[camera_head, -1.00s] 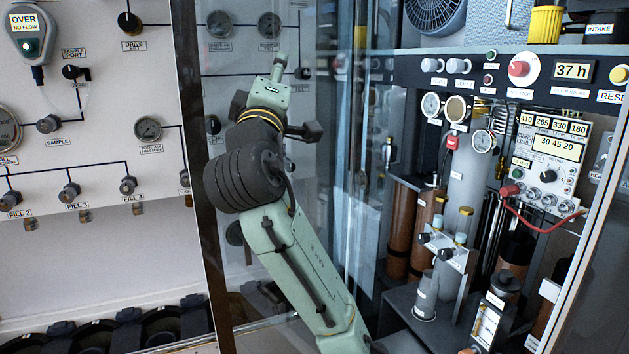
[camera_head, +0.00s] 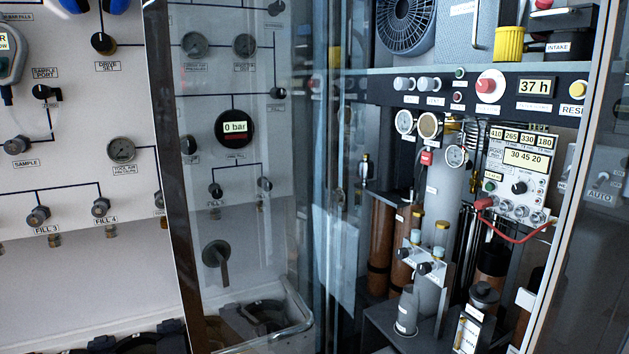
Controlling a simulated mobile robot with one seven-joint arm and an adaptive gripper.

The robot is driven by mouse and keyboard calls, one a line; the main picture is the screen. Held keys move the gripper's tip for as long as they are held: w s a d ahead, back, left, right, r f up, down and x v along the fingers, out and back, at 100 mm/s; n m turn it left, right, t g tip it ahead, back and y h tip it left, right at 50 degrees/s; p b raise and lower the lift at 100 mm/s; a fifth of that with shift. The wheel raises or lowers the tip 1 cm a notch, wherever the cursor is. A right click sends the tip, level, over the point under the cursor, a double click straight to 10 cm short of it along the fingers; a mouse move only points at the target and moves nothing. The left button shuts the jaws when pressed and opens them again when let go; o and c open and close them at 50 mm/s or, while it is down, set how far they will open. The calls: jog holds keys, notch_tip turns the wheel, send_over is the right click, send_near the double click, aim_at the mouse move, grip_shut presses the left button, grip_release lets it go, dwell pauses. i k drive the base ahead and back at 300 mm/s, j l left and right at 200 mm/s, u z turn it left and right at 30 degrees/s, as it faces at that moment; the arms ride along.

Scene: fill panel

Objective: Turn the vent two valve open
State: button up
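No label in the camera_head view reads clearly as vent two, so I cannot tell for sure which part is the vent two valve. Two pale round knobs, a left one (camera_head: 404,83) and a right one (camera_head: 429,83), sit on the dark strip at the upper right, with small blurred labels below. My gripper and arm are not in view.
A clear glass door (camera_head: 165,200) stands in front of a panel with a "0 bar" gauge (camera_head: 235,129) and a dark lever (camera_head: 215,255). The fill panel (camera_head: 70,130) is at left. A red cable (camera_head: 515,235) loops below the instrument box (camera_head: 517,165).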

aim_at(426, 84)
jog(key=i+l+u, duration=0.2)
jog(key=l+u, duration=0.2)
jog(key=l, duration=0.25)
jog(key=l+u, duration=0.2)
jog(key=l, duration=0.15)
jog(key=i, duration=0.55)
